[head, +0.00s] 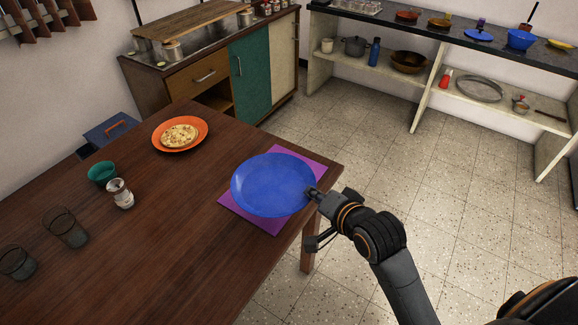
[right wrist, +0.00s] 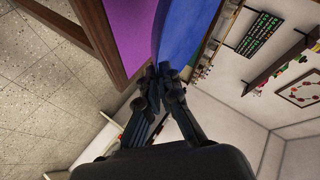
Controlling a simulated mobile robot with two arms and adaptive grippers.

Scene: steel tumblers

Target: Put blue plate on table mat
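The blue plate (head: 272,184) is over the purple table mat (head: 247,216) at the right end of the wooden table. The mat's corners show around the plate; I cannot tell whether the plate rests on it or is held just above. My right gripper (head: 313,194) is at the plate's right rim, with its fingers closed on the rim. In the right wrist view the fingertips (right wrist: 159,70) meet at the edge of the blue plate (right wrist: 178,30), with the purple mat (right wrist: 133,35) beside it. My left gripper is not in view.
The front middle of the table is clear. A cabinet (head: 250,75) stands behind.

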